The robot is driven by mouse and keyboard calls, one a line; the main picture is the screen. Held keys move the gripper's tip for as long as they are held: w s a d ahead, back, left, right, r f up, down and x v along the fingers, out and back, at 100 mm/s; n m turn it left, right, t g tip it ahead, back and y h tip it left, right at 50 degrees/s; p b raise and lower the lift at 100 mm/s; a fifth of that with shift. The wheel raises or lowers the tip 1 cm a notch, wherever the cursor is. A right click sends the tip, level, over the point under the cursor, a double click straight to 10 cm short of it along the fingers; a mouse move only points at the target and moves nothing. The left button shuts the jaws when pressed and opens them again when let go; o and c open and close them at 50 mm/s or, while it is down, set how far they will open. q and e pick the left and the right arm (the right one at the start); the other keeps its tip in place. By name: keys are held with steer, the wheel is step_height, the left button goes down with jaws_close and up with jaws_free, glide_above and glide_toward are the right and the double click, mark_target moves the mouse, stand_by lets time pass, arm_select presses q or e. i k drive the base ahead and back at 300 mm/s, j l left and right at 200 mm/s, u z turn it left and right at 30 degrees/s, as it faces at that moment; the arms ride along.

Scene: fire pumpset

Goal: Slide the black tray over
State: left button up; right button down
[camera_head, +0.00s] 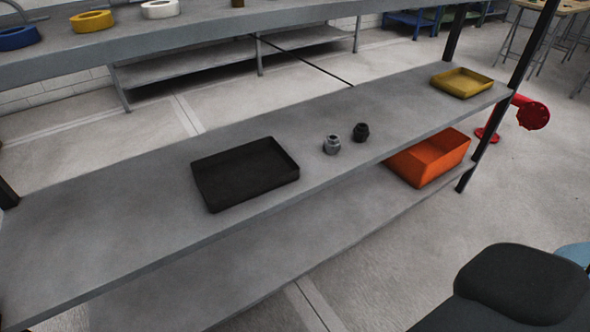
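The black tray (243,174) lies flat on the grey middle shelf (90,228), left of the shelf's centre. It is shallow, rectangular and looks empty. Its near edge is close to the shelf's front edge. Neither of my grippers is in view, so nothing is seen touching the tray.
Two small fittings, one grey (332,145) and one black (361,132), stand right of the tray. A yellow tray (462,82) is at the shelf's right end. An orange bin (430,160) sits on the shelf below. The shelf left of the black tray is clear. An upper shelf (200,38) overhangs behind.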

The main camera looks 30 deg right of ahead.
mark_target(227, 178)
steer(key=l+u, duration=0.2)
steer(key=u, duration=0.35)
steer(key=k+l+u, duration=0.1)
steer(key=l+u, duration=0.15)
steer(key=l, duration=0.2)
steer(key=k+l+u, duration=0.1)
steer(key=l+u, duration=0.2)
steer(key=k+l, duration=0.1)
steer(key=l, duration=0.25)
steer(key=k+l, duration=0.15)
steer(key=l, duration=0.2)
steer(key=k+l+u, duration=0.1)
steer(key=l, duration=0.25)
steer(key=k+l, duration=0.1)
steer(key=l, duration=0.25)
